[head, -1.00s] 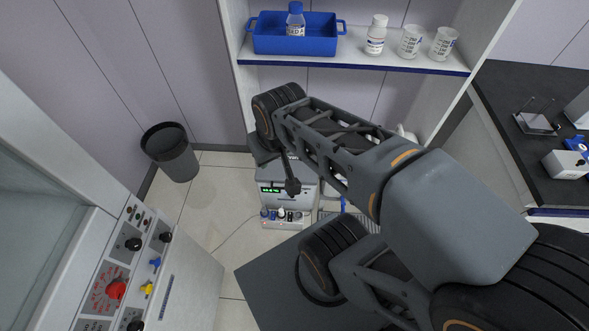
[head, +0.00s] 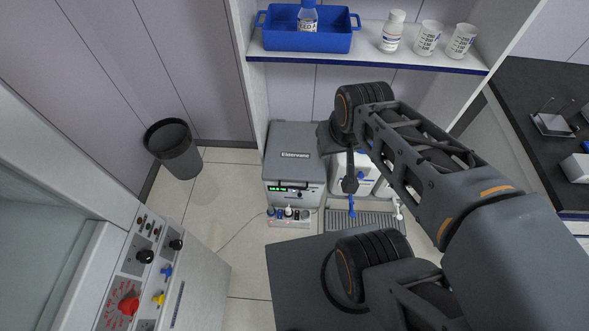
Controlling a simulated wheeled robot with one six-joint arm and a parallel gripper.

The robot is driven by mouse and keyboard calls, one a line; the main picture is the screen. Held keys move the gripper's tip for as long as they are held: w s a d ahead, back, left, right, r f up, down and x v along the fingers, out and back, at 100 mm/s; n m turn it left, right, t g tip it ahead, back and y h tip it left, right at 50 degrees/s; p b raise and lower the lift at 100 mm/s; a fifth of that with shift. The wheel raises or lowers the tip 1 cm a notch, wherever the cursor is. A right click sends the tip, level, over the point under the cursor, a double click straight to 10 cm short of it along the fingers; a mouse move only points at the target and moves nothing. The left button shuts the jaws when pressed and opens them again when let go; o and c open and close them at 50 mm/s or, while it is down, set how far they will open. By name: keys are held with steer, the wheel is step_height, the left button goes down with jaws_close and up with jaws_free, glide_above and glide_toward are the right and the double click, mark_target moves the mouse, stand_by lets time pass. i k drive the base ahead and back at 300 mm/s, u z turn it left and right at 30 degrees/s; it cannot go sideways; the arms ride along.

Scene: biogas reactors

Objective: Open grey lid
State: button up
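A grey lid (head: 293,139) with a dark label tops a box-shaped machine (head: 293,192) on the floor under the shelf. The lid lies flat and looks closed. The machine has a green-lit display on its front. My gripper (head: 349,186) hangs from the end of my arm, just right of the machine and in front of a white unit. It is small and dark here, and its fingers cannot be made out. My arm's wrist covers the area to the right of the lid.
A row of small bottles (head: 289,214) stands in front of the machine. A white unit with taps (head: 362,176) and a slatted tray (head: 366,219) are to its right. A shelf (head: 370,58) with a blue bin (head: 308,40) is above. A waste bin (head: 173,148) stands left; floor between is clear.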

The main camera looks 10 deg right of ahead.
mark_target(292, 156)
steer(key=k, duration=0.65)
steer(key=u, duration=2.3)
steer(key=k, duration=1.05)
steer(key=z, duration=1.85)
steer(key=i, duration=0.5)
